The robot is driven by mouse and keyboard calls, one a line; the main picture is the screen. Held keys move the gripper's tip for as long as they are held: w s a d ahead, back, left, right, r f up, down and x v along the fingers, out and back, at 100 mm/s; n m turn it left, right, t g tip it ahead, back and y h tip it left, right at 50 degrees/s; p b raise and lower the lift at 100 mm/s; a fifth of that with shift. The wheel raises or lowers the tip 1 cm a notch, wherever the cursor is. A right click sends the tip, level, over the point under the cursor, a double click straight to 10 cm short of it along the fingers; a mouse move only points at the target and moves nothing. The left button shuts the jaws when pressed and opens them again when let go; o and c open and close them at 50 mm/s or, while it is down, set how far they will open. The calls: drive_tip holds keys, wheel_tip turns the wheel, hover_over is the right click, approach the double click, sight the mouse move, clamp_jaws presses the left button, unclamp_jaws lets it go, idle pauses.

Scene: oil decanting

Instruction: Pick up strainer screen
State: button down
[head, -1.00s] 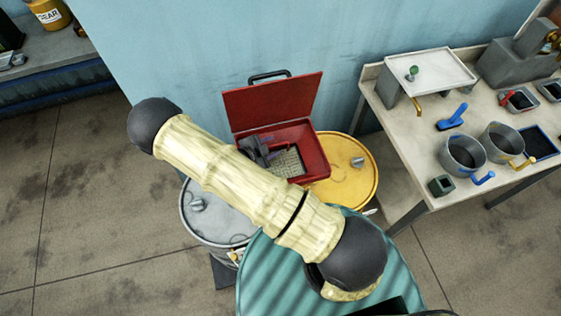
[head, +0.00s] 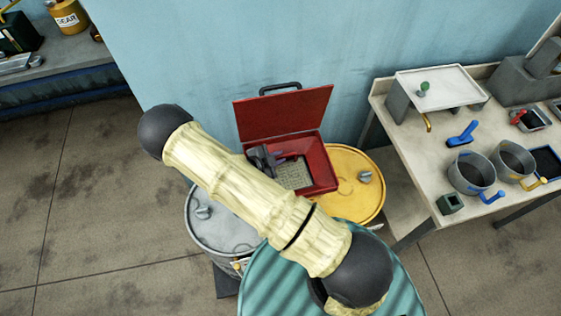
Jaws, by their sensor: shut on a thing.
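The strainer screen (head: 294,174) is a beige perforated sheet inside the open red box (head: 319,170). My gripper (head: 272,160) reaches into the box at the screen's left side. It is shut on the screen, though the fingertips are small and dark here. My pale arm hides the box's front left part and some of the screen. I cannot tell whether the screen is lifted off the box's floor.
The box's raised lid (head: 285,113) stands behind it, near the blue wall. A yellow drum (head: 357,190) and a grey drum (head: 208,233) stand close by. The workbench (head: 413,170) at right holds pots and tools.

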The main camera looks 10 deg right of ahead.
wheel_tip(320, 180, up, 10)
drive_tip(key=b, duration=0.2)
drive_tip(key=shift+b, duration=0.3)
drive_tip(key=shift+w+d+f, duration=0.1)
idle(0.5)
